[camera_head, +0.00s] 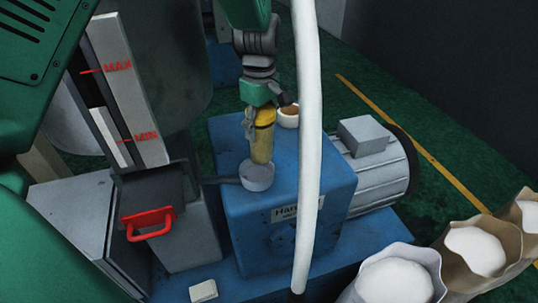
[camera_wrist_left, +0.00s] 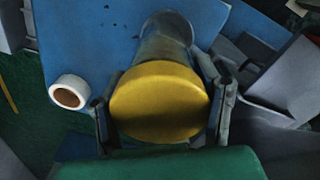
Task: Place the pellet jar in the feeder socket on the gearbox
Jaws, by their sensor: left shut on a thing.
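The pellet jar (camera_head: 262,146) has a yellowish body, and its round yellow lid (camera_wrist_left: 160,102) fills the middle of the left wrist view. My left gripper (camera_head: 261,117) is shut on the jar near the lid, with one finger on each side of it. The jar is roughly upright, a little tilted. Its lower end is at the mouth of the grey cup-shaped feeder socket (camera_head: 257,178) on the blue gearbox (camera_head: 260,230). I cannot tell whether it is inside the socket or just above it. My right gripper is not in view.
A white hose (camera_head: 307,150) runs down in front. A grey motor (camera_head: 370,170) is at the right. A MIN/MAX gauge (camera_head: 125,90) and red handle (camera_head: 147,222) stand left. Open sacks (camera_head: 400,280) are lower right.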

